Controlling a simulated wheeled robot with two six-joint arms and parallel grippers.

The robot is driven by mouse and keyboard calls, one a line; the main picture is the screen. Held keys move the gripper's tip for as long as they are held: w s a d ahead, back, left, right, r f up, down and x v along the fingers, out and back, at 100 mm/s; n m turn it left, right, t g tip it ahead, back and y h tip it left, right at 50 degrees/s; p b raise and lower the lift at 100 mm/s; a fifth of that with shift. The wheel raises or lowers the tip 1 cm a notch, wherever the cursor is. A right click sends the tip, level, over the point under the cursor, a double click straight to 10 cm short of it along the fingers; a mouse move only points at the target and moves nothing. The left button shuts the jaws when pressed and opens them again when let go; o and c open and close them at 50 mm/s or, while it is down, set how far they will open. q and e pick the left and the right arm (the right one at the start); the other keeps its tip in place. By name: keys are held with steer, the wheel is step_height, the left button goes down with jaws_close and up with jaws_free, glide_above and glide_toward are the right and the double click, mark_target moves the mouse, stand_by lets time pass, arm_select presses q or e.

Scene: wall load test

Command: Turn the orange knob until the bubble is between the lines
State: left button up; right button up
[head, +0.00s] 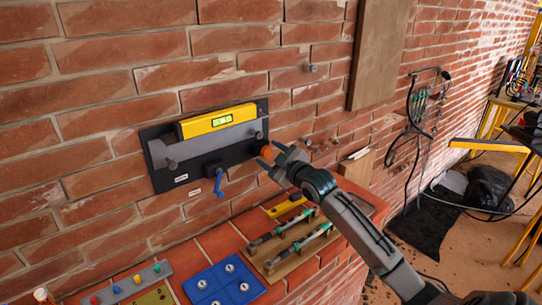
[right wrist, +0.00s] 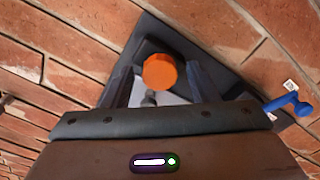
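A yellow spirit level (head: 218,120) sits on a grey bar (head: 205,143) on a black wall panel (head: 167,180). Its green vial (head: 222,120) faces me; the bubble is too small to place surely against the lines. The orange knob (head: 269,153) is at the panel's right end, partly hidden by my right gripper (head: 266,158). In the right wrist view the knob (right wrist: 160,72) lies between the two fingers of the right gripper (right wrist: 164,80), with a gap visible on both sides. The right gripper is open. My left gripper is not in view.
A blue crank handle (head: 219,184) hangs below the bar. Below, a brick ledge holds a blue plate (head: 223,283), a wooden board with green-handled tools (head: 292,243) and a strip with coloured buttons (head: 125,285). Cables (head: 425,110) hang on the wall at right.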

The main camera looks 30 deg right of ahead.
steer(key=shift+s, duration=0.1)
steer(key=shift+s+f, duration=0.1)
steer(key=shift+s, duration=0.15)
steer(key=s+b, duration=0.3)
steer(key=s, duration=0.7)
steer(key=shift+d+b, duration=0.3)
steer(key=shift+d, duration=0.1)
stand_by(0.4)
